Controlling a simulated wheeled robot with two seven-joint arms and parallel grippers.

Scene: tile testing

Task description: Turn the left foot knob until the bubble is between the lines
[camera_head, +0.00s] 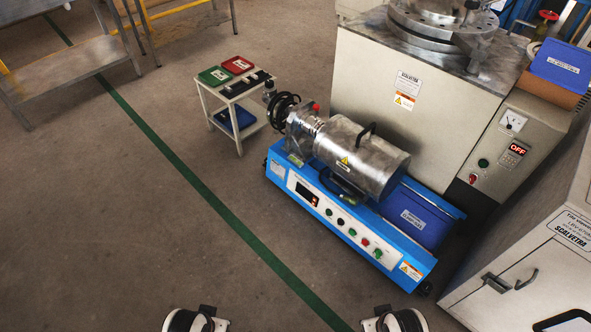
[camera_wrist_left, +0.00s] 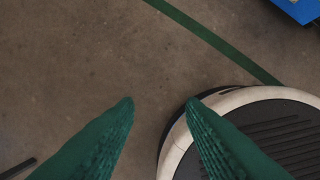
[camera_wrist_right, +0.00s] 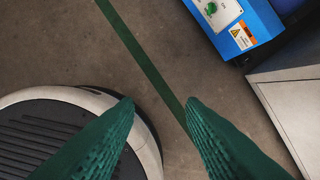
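The blue tile-testing machine (camera_head: 330,218) stands on the floor in the middle of the head view, with a metal drum (camera_head: 362,158) on top. A small yellow-green spot (camera_head: 295,160) at its left end may be the level; no bubble or lines can be made out. A dark foot (camera_head: 424,288) shows under its right end; the left foot knob cannot be made out clearly. My left gripper (camera_wrist_left: 160,104) is open and empty above the floor. My right gripper (camera_wrist_right: 160,104) is also open and empty, with the machine's corner (camera_wrist_right: 238,35) beyond it. Both are well apart from the machine.
A small trolley (camera_head: 243,96) with red and green boxes stands behind the machine's left end. A large grey machine (camera_head: 400,70) and a blue bin (camera_head: 418,215) are behind it. A grey cabinet (camera_head: 540,270) stands at right. The floor in front is clear.

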